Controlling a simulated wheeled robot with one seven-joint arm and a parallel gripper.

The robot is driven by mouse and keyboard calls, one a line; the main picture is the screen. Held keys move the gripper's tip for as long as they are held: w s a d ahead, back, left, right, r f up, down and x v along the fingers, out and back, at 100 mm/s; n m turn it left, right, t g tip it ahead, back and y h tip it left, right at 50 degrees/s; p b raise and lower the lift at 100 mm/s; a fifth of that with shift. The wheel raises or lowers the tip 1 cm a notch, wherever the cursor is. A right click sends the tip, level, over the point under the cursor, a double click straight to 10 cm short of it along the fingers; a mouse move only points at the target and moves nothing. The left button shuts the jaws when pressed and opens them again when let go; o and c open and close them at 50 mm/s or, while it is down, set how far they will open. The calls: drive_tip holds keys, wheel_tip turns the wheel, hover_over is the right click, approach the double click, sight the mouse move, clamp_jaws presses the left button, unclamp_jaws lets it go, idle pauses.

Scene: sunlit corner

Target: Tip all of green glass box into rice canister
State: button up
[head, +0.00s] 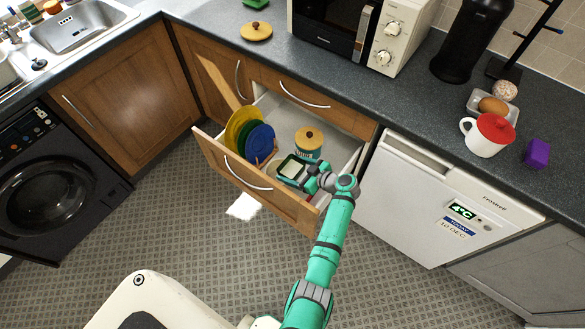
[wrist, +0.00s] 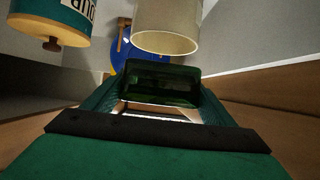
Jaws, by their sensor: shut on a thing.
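The green glass box (wrist: 160,82) is held between the fingers of my gripper (wrist: 160,110). In the head view the box (head: 293,169) is low over the open drawer, beside my gripper (head: 312,176). Its contents are too dark to make out. A cream canister (wrist: 168,28) without a lid shows its open rim just beyond the box in the wrist view, which appears upside down. I cannot read a rice label on it, and it is hard to make out in the head view. A teal-labelled canister (head: 308,143) with a wooden lid stands nearby, also in the wrist view (wrist: 55,15).
The drawer (head: 235,165) is pulled out and holds upright yellow, green and blue plates (head: 260,139). A wooden lid (head: 256,31) lies on the counter. A microwave (head: 335,30) and a red-topped white mug (head: 487,140) stand there too. White paper (head: 243,206) lies on the floor.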

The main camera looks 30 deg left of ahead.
drive_tip(key=h, duration=0.3)
drive_tip(key=shift+r, duration=0.15)
drive_tip(key=h, duration=0.4)
drive_tip(key=shift+w+a+h, duration=0.1)
drive_tip(key=shift+a+h, duration=0.1)
drive_tip(key=shift+h, duration=0.1)
drive_tip(key=h, duration=0.2)
drive_tip(key=a+h, duration=0.1)
drive_tip(key=shift+w+g+h, duration=0.2)
drive_tip(key=shift+g+h, duration=0.1)
drive_tip(key=shift+h, duration=0.1)
drive_tip(key=shift+s+a+h, duration=0.25)
drive_tip(key=shift+a+h, duration=0.15)
drive_tip(key=shift+h, duration=0.6)
drive_tip(key=shift+w+h, duration=0.1)
drive_tip(key=shift+h, duration=0.8)
